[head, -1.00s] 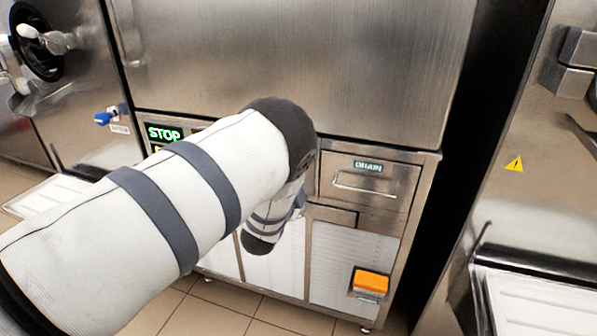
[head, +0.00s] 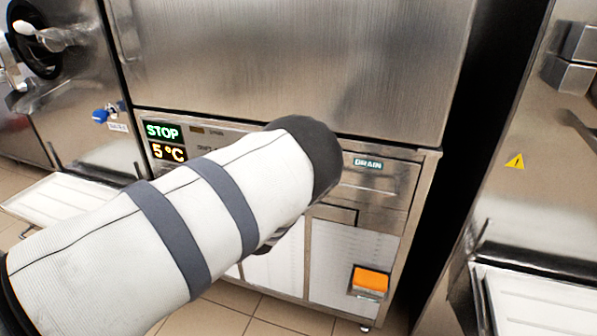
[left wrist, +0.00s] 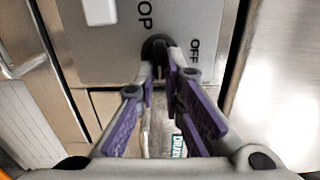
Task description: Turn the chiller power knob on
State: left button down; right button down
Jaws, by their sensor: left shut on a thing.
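A black round knob (left wrist: 153,46) sits on a grey panel (left wrist: 205,20) in the left wrist view, with the word OFF to its right and letters "OP" to its left. My left gripper (left wrist: 161,68), with purple finger pads, is shut on the knob. In the head view the chiller (head: 290,70) is a steel cabinet whose display (head: 163,132) reads STOP and 5 °C. My left arm covers the knob and gripper there. My right gripper is not in view.
A drawer marked DRAIN (head: 375,185) is right of my arm, with an orange switch (head: 370,279) below it. A machine with a blue-handled valve (head: 101,116) stands at left, and another steel machine (head: 540,130) at right. A dark gap separates it from the chiller.

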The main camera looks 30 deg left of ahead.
pick_arm(q)
jog(key=c, duration=1.7)
grip_release()
jog(key=shift+a, duration=0.1)
jog(key=shift+s, duration=0.1)
jog(key=v, duration=1.2)
